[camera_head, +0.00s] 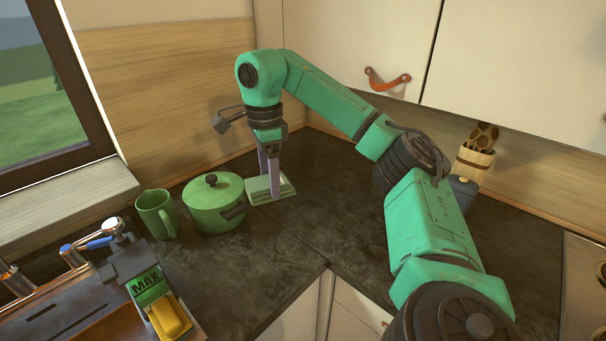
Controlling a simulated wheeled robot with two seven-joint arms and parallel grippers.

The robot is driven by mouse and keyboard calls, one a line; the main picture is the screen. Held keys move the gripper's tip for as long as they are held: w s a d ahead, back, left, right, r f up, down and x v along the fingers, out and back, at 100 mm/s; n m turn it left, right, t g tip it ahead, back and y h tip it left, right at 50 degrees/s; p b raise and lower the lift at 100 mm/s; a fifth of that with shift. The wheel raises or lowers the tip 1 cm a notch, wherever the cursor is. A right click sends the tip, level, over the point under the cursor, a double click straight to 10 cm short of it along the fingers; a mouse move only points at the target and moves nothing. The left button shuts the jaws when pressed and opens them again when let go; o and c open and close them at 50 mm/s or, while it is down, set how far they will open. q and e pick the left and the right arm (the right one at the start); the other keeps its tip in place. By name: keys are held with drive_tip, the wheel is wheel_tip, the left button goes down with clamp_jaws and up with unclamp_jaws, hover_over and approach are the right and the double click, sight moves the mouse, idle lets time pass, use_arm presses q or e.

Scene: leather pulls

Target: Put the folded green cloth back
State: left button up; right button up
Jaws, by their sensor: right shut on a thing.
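The folded green cloth (282,189), pale green with lighter stripes, lies flat at the back corner of the dark worktop, just right of the green pot. My right gripper (269,186) points straight down, its two pale fingers close together on the cloth. It is shut on the cloth, though the fingertips and the exact grip are hard to make out. The cloth appears to rest on or just above the worktop.
A lidded green pot (215,207) stands close left of the cloth, with a green mug (156,214) beyond it. A utensil holder (473,161) stands behind my right arm. The worktop (290,250) in front is clear.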

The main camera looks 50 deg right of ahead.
wheel_tip(320, 180, down, 20)
drive_tip(key=b, duration=0.9)
drive_tip(key=shift+s+r, duration=0.1)
drive_tip(key=shift+r, duration=0.1)
drive_tip(key=shift+d+f, duration=0.1)
drive_tip(key=shift+f, duration=0.15)
drive_tip(key=o, duration=1)
